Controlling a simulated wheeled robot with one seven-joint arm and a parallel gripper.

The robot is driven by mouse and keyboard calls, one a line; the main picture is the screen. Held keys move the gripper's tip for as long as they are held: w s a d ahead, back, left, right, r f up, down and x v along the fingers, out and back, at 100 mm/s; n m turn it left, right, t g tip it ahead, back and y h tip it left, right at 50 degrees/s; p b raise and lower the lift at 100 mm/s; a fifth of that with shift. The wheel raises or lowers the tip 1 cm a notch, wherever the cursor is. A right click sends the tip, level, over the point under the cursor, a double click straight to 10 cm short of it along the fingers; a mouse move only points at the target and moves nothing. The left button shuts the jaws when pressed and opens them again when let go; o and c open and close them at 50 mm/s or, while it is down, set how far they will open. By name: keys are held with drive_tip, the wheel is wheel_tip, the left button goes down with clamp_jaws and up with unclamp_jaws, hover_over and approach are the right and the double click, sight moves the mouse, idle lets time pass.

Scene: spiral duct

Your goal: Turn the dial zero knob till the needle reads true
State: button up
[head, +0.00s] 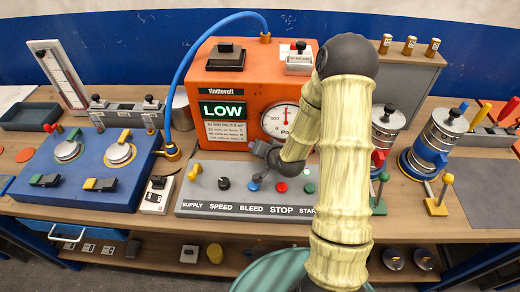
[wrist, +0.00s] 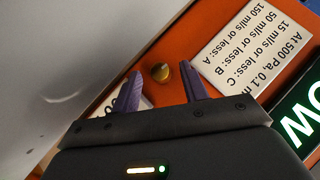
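The orange box (head: 200,75) has a round white dial (head: 280,120) on its front, marked "Pa". My arm covers part of the dial, and the needle's exact reading is too small to tell. In the wrist view a small round brass-coloured knob (wrist: 160,72) sits on the orange face, apparently the zero knob. My gripper (wrist: 160,86) is open, with its two purple fingers on either side of the knob's line and the knob just beyond the tips. No contact is visible. In the head view my gripper (head: 264,152) is at the box's lower front, below the dial.
A green "LOW" display (head: 222,110) and a white label (wrist: 238,45) are beside the dial. A grey control panel (head: 240,205) with several knobs and buttons lies below. A blue hose (head: 188,60) arches left of the box. A pale surface (wrist: 60,60) fills the wrist view's left.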

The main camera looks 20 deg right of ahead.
drive_tip(key=v, duration=0.6)
drive_tip(key=shift+r+b, duration=0.1)
drive_tip(key=shift+b, duration=0.25)
drive_tip(key=shift+w+r+p, duration=0.15)
drive_tip(key=shift+r+p, duration=0.05)
drive_tip(key=shift+p, duration=1)
drive_tip(key=p, duration=0.4)
drive_tip(key=shift+d+r+p, duration=0.15)
drive_tip(key=shift+r+p, duration=0.15)
drive_tip(key=s+p, duration=0.1)
drive_tip(key=p, duration=0.3)
drive_tip(key=shift+s+r, duration=0.15)
drive_tip(key=shift+r, duration=0.1)
